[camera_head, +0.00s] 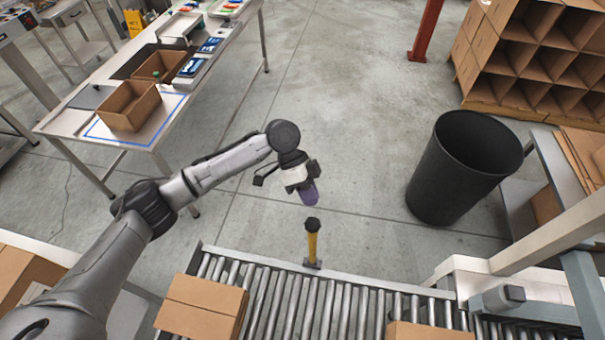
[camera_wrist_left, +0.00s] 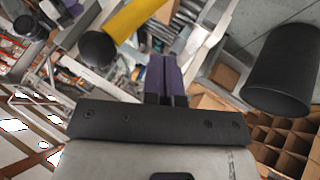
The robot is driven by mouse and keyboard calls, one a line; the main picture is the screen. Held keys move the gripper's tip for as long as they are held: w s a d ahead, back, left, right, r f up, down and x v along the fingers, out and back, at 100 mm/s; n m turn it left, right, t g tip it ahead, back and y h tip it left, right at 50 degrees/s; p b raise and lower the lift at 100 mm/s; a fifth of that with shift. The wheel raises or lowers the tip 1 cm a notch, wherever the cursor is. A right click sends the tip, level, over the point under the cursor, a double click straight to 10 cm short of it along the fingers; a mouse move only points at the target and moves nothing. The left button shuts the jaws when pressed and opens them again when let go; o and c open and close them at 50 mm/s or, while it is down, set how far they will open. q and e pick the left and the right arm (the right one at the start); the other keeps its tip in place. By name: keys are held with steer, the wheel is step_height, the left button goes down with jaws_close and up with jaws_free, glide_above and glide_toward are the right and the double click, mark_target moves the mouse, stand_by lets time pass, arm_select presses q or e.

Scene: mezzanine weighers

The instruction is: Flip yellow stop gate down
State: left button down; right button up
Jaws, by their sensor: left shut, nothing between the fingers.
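The yellow stop gate (camera_head: 313,243) stands upright at the far edge of the roller conveyor, with a black knob on its top end. My left gripper (camera_head: 310,196) is shut and empty, with purple fingers, just above and beyond the knob, apart from it in the head view. In the left wrist view the purple fingers (camera_wrist_left: 166,78) are together, and the yellow stop gate (camera_wrist_left: 140,15) with its dark knob shows up and left of them. My right gripper is not in either view.
The roller conveyor (camera_head: 345,305) carries cardboard boxes (camera_head: 203,306). A black bin (camera_head: 462,165) stands on the floor to the right. A work table (camera_head: 165,128) with an open carton (camera_head: 130,106) is at upper left. The floor between table and bin is clear.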

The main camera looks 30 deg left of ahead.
arm_select(q)
steer(key=shift+s+d+r+p, duration=0.15)
steer(key=shift+s+d+p, duration=0.1)
steer(key=shift+s, duration=0.3)
steer(key=shift+s+d+r+p, duration=0.2)
steer(key=shift+s+d, duration=0.05)
steer(key=shift+s, duration=0.3)
steer(key=shift+s+d+r+p, duration=0.15)
steer(key=shift+s+d+p, duration=0.1)
steer(key=shift+s, duration=0.3)
